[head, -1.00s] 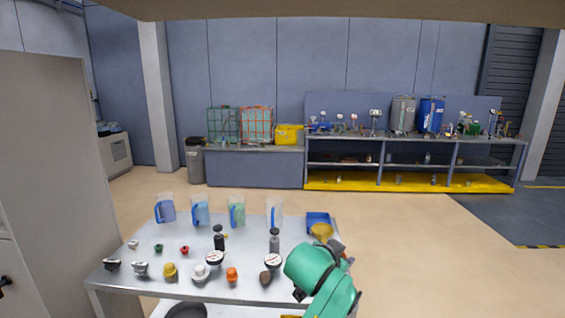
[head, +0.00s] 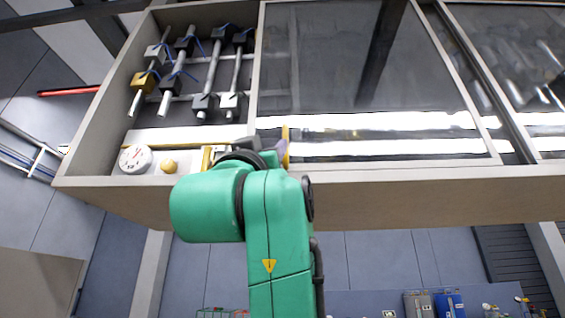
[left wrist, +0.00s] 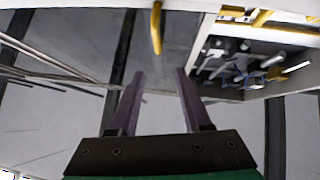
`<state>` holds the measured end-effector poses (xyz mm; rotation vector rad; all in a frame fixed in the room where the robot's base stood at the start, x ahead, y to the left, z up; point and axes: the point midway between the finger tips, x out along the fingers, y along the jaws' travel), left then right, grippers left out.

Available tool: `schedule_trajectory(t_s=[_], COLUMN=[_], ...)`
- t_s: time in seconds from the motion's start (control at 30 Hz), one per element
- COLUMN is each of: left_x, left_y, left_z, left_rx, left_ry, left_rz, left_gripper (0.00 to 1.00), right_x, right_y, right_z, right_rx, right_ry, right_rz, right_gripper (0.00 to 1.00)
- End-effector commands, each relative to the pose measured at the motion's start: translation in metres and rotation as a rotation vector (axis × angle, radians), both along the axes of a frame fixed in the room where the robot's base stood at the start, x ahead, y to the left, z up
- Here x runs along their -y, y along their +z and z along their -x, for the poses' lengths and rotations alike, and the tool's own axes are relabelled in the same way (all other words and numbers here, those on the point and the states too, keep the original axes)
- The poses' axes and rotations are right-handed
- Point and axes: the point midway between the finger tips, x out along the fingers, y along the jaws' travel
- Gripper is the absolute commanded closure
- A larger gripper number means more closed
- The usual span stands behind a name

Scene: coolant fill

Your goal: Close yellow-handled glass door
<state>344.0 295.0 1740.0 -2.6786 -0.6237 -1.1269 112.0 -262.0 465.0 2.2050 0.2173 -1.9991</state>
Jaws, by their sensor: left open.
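The glass door (head: 365,70) is a framed pane on the overhead cabinet. Its yellow handle (head: 286,140) is upright near the door's lower left corner. The door stands to the right, leaving the left part of the cabinet uncovered. My left gripper (head: 270,148) is at the handle in the head view, partly hidden behind my green arm. In the left wrist view, the open fingers (left wrist: 160,76) point toward the yellow handle (left wrist: 156,28), which lies just beyond the tips, roughly in line with the gap. Nothing is between the fingers. My right gripper is not in view.
The uncovered part of the cabinet (head: 75,185) holds several metal rods with blocks (head: 205,70), a round white gauge (head: 135,158) and a yellow knob (head: 168,166). Another glass pane (head: 520,60) is at the right. A blue container (head: 450,304) stands below in the distance.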

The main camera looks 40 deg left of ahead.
Motion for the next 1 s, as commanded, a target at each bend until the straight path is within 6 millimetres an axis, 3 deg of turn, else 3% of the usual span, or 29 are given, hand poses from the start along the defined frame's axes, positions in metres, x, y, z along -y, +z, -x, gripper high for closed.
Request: schedule_trajectory(t_s=[0.3, 0.5, 0.9, 1.0], left_x=[-0.024, -0.039, -0.044, -0.044], left_y=[0.063, 0.094, 0.098, 0.098], left_z=[-0.049, -0.079, -0.09, -0.09], left_rx=[-0.007, -0.005, -0.005, -0.004], left_ry=[0.001, 0.0, -0.001, -0.001], left_rz=[0.002, 0.003, 0.002, 0.001], left_gripper=[0.52, 0.52, 0.52, 0.9], right_x=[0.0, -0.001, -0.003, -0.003], right_y=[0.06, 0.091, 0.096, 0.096], right_z=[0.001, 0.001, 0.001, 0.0], right_rx=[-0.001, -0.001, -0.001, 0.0], right_ry=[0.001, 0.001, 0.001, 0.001], right_rz=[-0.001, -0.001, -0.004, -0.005], right_gripper=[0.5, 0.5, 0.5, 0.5])
